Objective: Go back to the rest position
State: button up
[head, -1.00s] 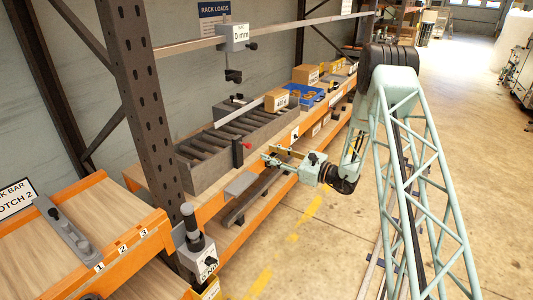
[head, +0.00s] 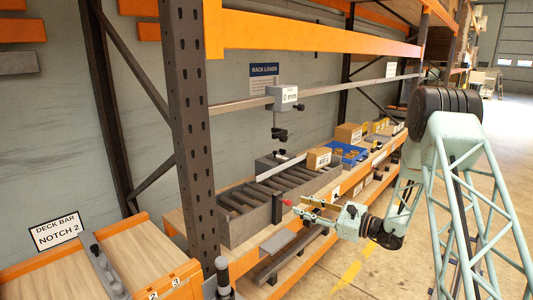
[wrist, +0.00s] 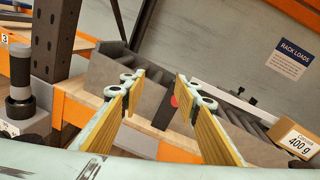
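My gripper (head: 305,208) is in front of the rack, beside the front side of a long grey slatted tray (head: 240,228). In the wrist view its two yellow-padded fingers (wrist: 160,88) stand apart with nothing held between them. A dark post with a red knob (head: 287,202) stands at the tray's front side, close to the fingertips. In the wrist view the red knob (wrist: 174,101) shows between the fingers, beyond their tips. I cannot tell whether a finger touches it.
A grey gauge block reading 0 mm (head: 284,98) hangs on a rail above the tray. Cardboard boxes (head: 318,158) and a blue tray (head: 349,153) lie farther along the shelf. A dark rack upright (head: 187,120) stands left. The floor at right is open.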

jog(key=s+a+r+n+g, duration=0.6)
jog(key=s+a+r, duration=0.4)
jog(key=s+r, duration=0.35)
jog(key=s+a+r+n+g+h, duration=0.1)
jog(key=s+r+n+g, duration=0.2)
jog(key=s, duration=0.6)
jog(key=s+a+r+n+g+h, duration=0.1)
jog(key=s+a+r+n+h, duration=0.2)
jog(key=s, duration=0.6)
jog(key=s+d+r+n+h, duration=0.2)
jog(key=s+d, duration=0.1)
jog(key=s, duration=0.7)
jog(key=s+d+r+n+h, duration=0.2)
jog(key=s+d+r+n, duration=0.1)
jog(key=s, duration=0.6)
jog(key=s+d+r+n+t+h, duration=0.1)
jog(key=s+d+n+t+h, duration=0.2)
jog(key=s+d, duration=1)
jog(key=shift+s+d+r+n+t+h, duration=0.2)
jog(key=shift+s+n+t+h, duration=0.1)
jog(key=shift+s+n+h, duration=1.05)
jog(key=shift+w+m+h, duration=0.2)
jog(key=shift+m+h, duration=0.05)
jog(key=shift+m, duration=0.1)
